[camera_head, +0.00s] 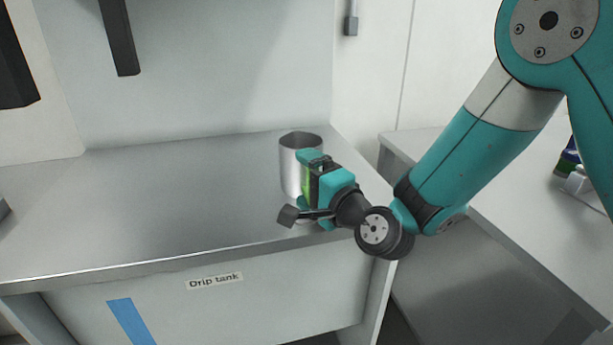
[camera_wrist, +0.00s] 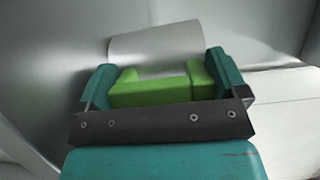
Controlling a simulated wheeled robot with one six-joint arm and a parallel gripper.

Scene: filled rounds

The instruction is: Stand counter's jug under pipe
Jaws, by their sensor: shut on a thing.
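The jug (camera_head: 291,170) is a plain grey metal cylinder, open at the top. It is upright over the right part of the grey metal surface in the head view. My gripper (camera_head: 307,181) is shut on it from the right. The gripper hides the jug's lower right side, so I cannot tell whether its base touches the surface. In the wrist view the jug (camera_wrist: 160,42) lies between the teal fingers with green pads (camera_wrist: 162,80). Two dark bars (camera_head: 118,37) hang at the upper left; I cannot tell whether either is the pipe.
The metal surface (camera_head: 150,200) is clear left of the jug. Its front panel carries a "Drip tank" label (camera_head: 214,281) and a blue strip (camera_head: 131,321). A lower-right counter (camera_head: 510,200) holds small items (camera_head: 575,175). A grey fitting (camera_head: 351,24) hangs on the back wall.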

